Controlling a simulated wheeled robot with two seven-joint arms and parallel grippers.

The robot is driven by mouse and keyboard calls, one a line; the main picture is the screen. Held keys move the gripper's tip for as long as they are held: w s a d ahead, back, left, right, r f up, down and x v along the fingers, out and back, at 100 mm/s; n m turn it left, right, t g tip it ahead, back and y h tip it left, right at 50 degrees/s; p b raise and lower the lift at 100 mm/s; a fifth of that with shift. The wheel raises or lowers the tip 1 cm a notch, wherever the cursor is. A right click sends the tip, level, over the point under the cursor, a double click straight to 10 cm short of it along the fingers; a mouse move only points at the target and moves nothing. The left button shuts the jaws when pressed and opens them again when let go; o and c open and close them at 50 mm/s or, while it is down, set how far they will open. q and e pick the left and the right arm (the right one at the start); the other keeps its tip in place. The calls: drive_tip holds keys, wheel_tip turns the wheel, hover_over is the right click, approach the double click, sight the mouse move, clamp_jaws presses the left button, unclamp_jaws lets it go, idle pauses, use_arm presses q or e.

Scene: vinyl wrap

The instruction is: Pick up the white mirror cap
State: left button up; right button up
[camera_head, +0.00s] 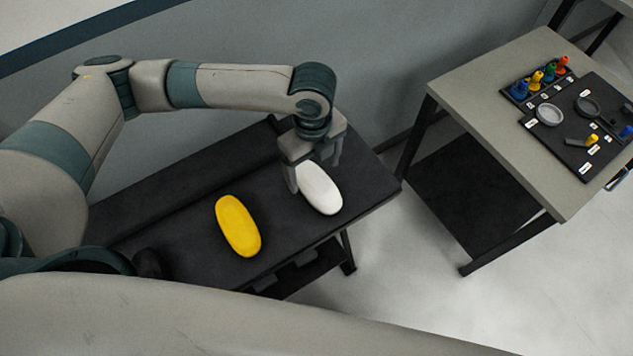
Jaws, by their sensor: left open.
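The white mirror cap (322,193) is an elongated, rounded shell lying on a black table (180,237), near its right end. My left gripper (315,176) is open, pointing down over the upper part of the cap. Its fingers appear on either side of the cap; whether they touch it I cannot tell. The cap's upper end is partly hidden by the gripper. A yellow mirror cap (238,226) lies on the same table to the left, apart from the gripper. My right gripper is not in view.
A grey-topped table (480,85) stands at the right, with a black tool mat (568,150) holding several small coloured bottles and tools. A gap of floor separates the two tables. A grey wall runs behind the black table.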

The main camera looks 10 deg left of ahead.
sight(317, 180)
use_arm(q)
drive_tip(key=shift+f, duration=0.55)
drive_tip(key=shift+d+f+p, duration=0.15)
drive_tip(key=shift+f+p, duration=0.25)
drive_tip(key=shift+f, duration=0.05)
drive_tip(key=f, duration=0.1)
drive_tip(key=f+p, duration=0.1)
drive_tip(key=f, duration=0.1)
drive_tip(key=shift+w+d, duration=0.15)
drive_tip(key=shift+d, duration=0.05)
drive_tip(key=shift+f, duration=0.65)
drive_tip(key=c, duration=1.2)
